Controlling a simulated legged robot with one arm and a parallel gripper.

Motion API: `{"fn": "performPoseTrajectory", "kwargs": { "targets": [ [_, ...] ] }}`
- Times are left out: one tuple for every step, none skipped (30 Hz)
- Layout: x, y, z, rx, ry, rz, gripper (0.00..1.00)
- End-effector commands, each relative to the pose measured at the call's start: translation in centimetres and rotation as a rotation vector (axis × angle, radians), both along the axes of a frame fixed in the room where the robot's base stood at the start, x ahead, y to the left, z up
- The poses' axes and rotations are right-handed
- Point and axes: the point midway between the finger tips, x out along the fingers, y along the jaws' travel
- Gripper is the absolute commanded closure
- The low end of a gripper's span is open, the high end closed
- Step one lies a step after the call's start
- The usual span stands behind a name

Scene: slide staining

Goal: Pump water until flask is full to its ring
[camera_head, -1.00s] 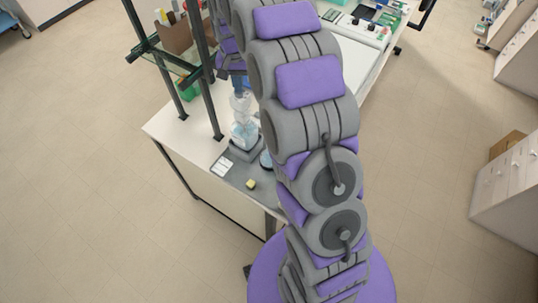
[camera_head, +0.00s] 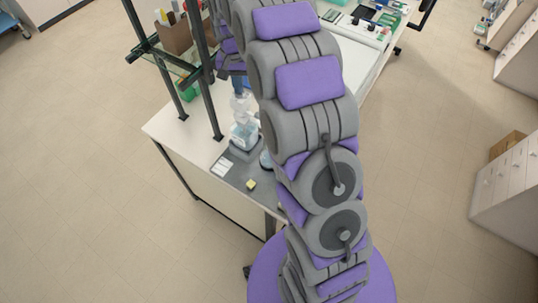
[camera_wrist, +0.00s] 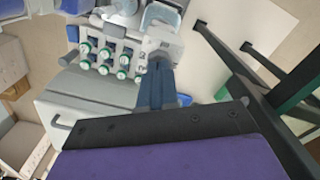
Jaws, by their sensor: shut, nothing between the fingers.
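In the head view a clear vessel with bluish liquid (camera_head: 243,136) stands upright on a grey base on the bench. Its narrow clear upper part rises toward my gripper (camera_head: 239,92), which points down just above it. I cannot tell whether they touch. A second clear, round-bottomed vessel (camera_head: 265,159) is partly hidden behind my arm; its ring and water level cannot be read. In the wrist view my gripper's blue-grey fingers (camera_wrist: 157,78) are shut together with nothing between them.
A yellow block (camera_head: 251,184) and a white card (camera_head: 222,167) lie on the grey mat (camera_head: 236,178). A dark-framed shelf (camera_head: 172,61) stands left of my gripper. The wrist view shows equipment with several green-ringed knobs (camera_wrist: 104,55).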

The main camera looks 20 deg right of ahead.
Motion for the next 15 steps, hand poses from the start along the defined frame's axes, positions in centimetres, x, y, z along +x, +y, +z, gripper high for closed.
{"fn": "performPoseTrajectory", "kwargs": {
  "targets": [
    [-0.1, 0.0, 0.1, 0.001, 0.004, 0.0, 1.0],
    [-0.1, 0.0, 0.3, 0.001, 0.004, 0.0, 1.0],
    [-0.1, 0.0, 0.5, 0.001, 0.004, 0.0, 1.0],
    [-0.1, 0.0, 0.7, 0.0, 0.003, 0.0, 1.0],
    [-0.1, 0.0, 0.9, 0.0, 0.003, 0.0, 1.0],
    [-0.1, 0.0, 1.2, 0.0, 0.002, 0.0, 1.0],
    [-0.1, 0.0, 1.4, 0.0, 0.002, 0.0, 1.0],
    [-0.1, 0.0, 1.6, 0.0, 0.001, 0.0, 1.0],
    [-0.1, 0.0, 1.9, 0.0, 0.001, 0.0, 1.0],
    [-0.1, 0.0, 2.1, 0.0, 0.0, 0.0, 1.0],
    [-0.1, 0.0, 2.3, 0.0, -0.001, 0.0, 1.0],
    [-0.1, 0.0, 2.6, 0.001, -0.001, 0.0, 1.0],
    [-0.1, 0.0, 2.8, 0.0, -0.002, 0.0, 1.0],
    [0.0, 0.0, 3.0, 0.0, -0.002, 0.0, 1.0],
    [0.0, 0.0, 3.2, 0.0, -0.003, 0.0, 1.0]
  ]
}}
